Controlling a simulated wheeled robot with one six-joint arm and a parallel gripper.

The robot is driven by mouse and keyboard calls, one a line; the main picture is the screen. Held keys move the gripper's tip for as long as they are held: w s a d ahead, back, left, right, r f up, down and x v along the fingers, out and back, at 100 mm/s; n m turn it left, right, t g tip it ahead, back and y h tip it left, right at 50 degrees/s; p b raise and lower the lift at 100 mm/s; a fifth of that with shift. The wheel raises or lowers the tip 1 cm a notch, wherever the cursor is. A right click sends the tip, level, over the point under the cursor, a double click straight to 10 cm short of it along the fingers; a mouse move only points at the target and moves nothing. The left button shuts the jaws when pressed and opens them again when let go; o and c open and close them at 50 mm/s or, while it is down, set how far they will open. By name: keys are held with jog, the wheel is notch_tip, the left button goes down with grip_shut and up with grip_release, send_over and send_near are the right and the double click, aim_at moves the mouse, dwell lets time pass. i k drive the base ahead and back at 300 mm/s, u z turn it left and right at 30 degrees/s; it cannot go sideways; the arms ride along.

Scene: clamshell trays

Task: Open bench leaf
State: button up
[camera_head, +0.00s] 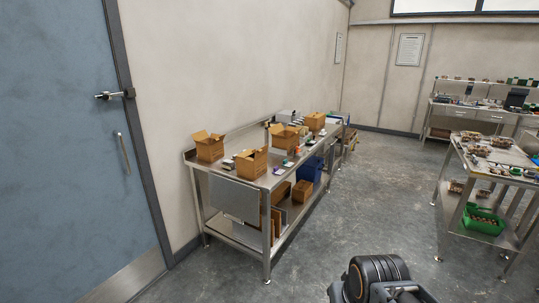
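A steel bench (232,178) stands along the wall left of centre. A flat grey panel (234,198) hangs down at its near end, below the top's edge; it looks like the bench leaf, folded down. Its hinge and any support are too small to make out. A dark, rounded part of my arm shows at the bottom edge, right of centre, well apart from the bench. My gripper's fingers are not seen.
Open cardboard boxes (251,163) and small items stand on the bench top. A blue bin (310,169) and more boxes sit below. A blue door (70,150) is at left. A second table (441,190) with trays stands at right. The floor (360,215) between is clear.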

aim_at(240, 200)
jog(key=i, duration=2.45)
jog(key=u, duration=1.55)
jog(key=i, duration=0.2)
jog(key=u, duration=1.1)
